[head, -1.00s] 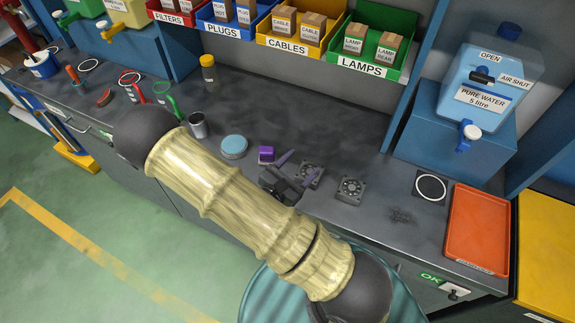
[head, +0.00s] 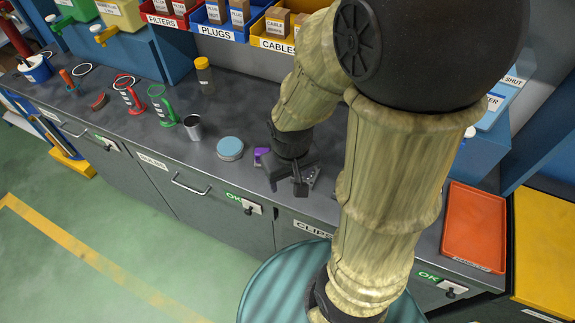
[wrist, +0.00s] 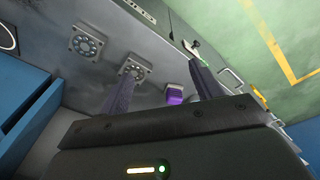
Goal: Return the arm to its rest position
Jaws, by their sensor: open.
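My arm is bent in a large arch across the right half of the head view, its elbow high and close to the camera. My gripper (head: 294,180) is above the front part of the grey workbench (head: 160,150), close to a small purple block (head: 260,153). In the wrist view my gripper (wrist: 163,75) has its two fingers spread wide, with nothing held. The purple block (wrist: 178,95) shows between the fingers, apparently on the bench beyond them. My gripper partly hides the bench parts in the head view.
Two square metal parts (wrist: 87,44) with round centres lie on the bench. A blue-lidded tin (head: 230,148), a metal cup (head: 193,127) and a green stand (head: 163,108) stand left of my gripper. A red tray (head: 474,225) lies right. Bins (head: 222,27) line the back.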

